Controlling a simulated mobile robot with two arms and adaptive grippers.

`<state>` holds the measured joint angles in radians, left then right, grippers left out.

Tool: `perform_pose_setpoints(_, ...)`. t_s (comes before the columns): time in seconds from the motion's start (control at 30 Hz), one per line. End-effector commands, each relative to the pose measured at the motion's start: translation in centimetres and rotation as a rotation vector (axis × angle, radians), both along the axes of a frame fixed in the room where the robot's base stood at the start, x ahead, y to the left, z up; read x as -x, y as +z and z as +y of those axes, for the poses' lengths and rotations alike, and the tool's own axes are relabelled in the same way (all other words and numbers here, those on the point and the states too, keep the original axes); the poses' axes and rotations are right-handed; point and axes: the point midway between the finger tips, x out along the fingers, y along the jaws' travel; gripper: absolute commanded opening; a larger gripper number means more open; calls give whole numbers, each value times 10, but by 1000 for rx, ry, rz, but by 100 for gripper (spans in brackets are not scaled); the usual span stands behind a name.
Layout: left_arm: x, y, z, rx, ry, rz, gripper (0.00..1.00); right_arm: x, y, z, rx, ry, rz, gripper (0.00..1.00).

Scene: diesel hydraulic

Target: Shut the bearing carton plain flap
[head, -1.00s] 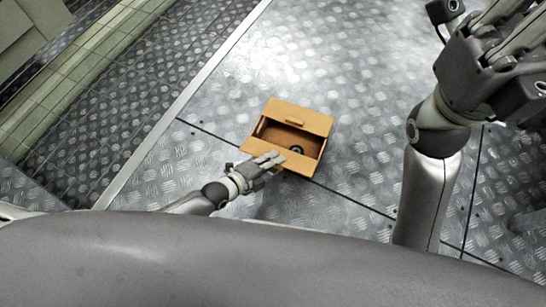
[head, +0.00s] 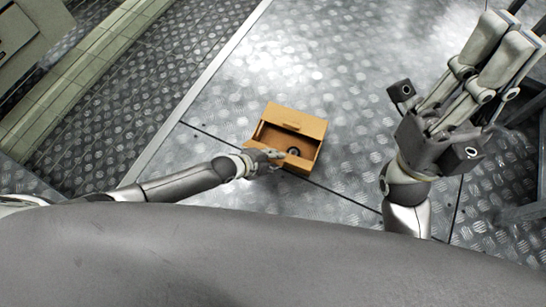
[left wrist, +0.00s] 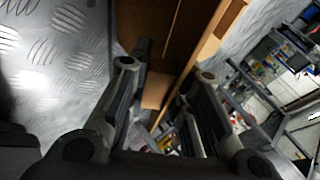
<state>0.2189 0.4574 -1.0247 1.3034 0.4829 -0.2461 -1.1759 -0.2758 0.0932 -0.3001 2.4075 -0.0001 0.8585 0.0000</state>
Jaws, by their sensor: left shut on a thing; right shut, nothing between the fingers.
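The open brown bearing carton (head: 316,158) sits on the metal floor in the head view, with a dark round ring (head: 293,151) inside. Its far flap (head: 296,117) carries a small tab. The plain near flap (head: 290,161) stands out on my side. My left gripper (head: 274,154) is at the left part of that flap, shut on it. In the left wrist view, brown cardboard (left wrist: 156,90) shows between the two fingers; the exact contact is hard to see. My right gripper (head: 514,38) is shut and empty, raised at the right, far from the carton.
Treadplate floor (head: 230,90) around the carton is clear. A pale raised edge strip (head: 205,82) runs along the left. A dark metal frame (head: 522,213) stands at the right edge. Shelving with small items (left wrist: 285,60) shows in the left wrist view.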

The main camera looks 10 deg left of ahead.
Motion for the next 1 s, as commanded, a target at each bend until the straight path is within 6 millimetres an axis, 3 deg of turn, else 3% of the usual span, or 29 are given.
perform_pose_setpoints(0.47, 5, -6, 3, -12, 2, 25, 0, 1, -1, 0, 0, 1, 3, 0)
perform_pose_setpoints(0.5, 5, -6, 3, -12, 2, 25, 25, 1, -1, 0, 0, 1, 3, 0)
perform_pose_setpoints(0.6, 4, -5, 3, -10, 1, 22, 38, 1, -1, 0, 0, 1, 3, 0)
perform_pose_setpoints(1.0, 3, 0, 2, -5, 0, 13, 39, -1, -1, 0, 0, -1, 9, 0)
